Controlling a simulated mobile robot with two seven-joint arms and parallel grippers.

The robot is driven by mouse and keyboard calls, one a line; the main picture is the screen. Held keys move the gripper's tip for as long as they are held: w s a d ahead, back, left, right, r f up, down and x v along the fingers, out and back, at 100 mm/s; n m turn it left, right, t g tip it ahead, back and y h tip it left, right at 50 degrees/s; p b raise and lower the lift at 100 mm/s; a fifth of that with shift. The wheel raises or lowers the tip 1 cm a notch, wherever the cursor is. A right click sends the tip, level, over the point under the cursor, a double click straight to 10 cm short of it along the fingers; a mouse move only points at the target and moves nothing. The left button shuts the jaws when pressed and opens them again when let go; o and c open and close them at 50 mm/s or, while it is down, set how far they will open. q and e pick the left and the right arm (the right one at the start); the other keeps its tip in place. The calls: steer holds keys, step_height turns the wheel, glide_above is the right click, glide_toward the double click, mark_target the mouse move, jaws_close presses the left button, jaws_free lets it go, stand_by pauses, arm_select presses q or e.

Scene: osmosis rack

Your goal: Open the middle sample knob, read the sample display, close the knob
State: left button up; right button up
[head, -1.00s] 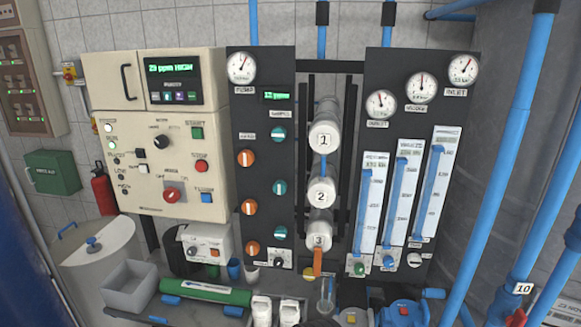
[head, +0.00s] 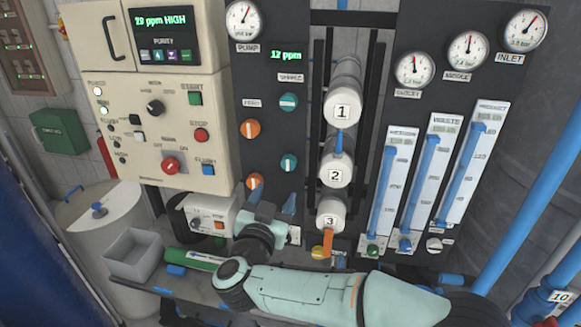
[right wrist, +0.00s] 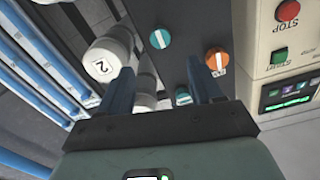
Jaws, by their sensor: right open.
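The middle sample knob (head: 289,162) is teal with a near-vertical white bar, on the dark panel. It appears to be the lower teal knob in the right wrist view (right wrist: 160,38), which is upside down. The sample display (head: 286,55) reads 12 ppm in green. My right gripper (head: 272,206) is open and empty, below the middle knob in the head view; it hides the lowest knobs. In the right wrist view its blue fingers (right wrist: 163,88) stand apart, with the upper teal knob (right wrist: 183,95) seen between them. My left gripper is out of view.
An upper teal knob (head: 288,102) and orange knobs (head: 250,128) sit close by. White numbered vessels (head: 336,172) stand just right of the panel.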

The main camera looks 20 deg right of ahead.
mark_target(287, 166)
steer(key=p+x, duration=0.2)
steer(key=x, duration=0.9)
steer(key=shift+w+d, duration=0.15)
steer(key=shift+w, duration=0.1)
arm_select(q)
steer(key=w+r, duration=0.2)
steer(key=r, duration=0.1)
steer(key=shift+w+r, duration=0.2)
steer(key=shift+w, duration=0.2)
arm_select(e)
steer(key=c, duration=1.1)
